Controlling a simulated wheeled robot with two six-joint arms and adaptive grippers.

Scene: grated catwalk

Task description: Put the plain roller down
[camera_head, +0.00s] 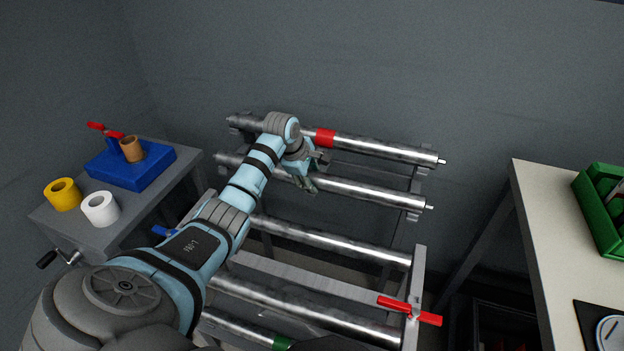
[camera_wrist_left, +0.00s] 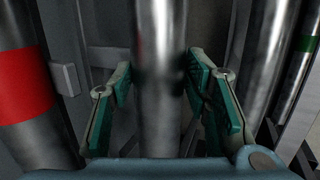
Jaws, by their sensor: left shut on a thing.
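The plain roller (camera_head: 375,192) is a bare steel cylinder, second from the back of the rack in the head view. It lies level, its ends close to the rack's end brackets; I cannot tell whether it rests in them. My left gripper (camera_head: 308,184) is shut on it near its middle. In the left wrist view the plain roller (camera_wrist_left: 160,70) runs between the two green-padded fingers. Behind it is a roller with a red band (camera_head: 325,138), which shows at left in the wrist view (camera_wrist_left: 25,85). My right gripper is not in view.
More rollers (camera_head: 340,245) lie nearer in the rack, one with a green band (camera_head: 282,343). A red handle (camera_head: 410,311) sits on the rack's front right post. A side table (camera_head: 130,215) at left holds tape rolls and a blue block; a pale bench (camera_head: 545,240) stands right.

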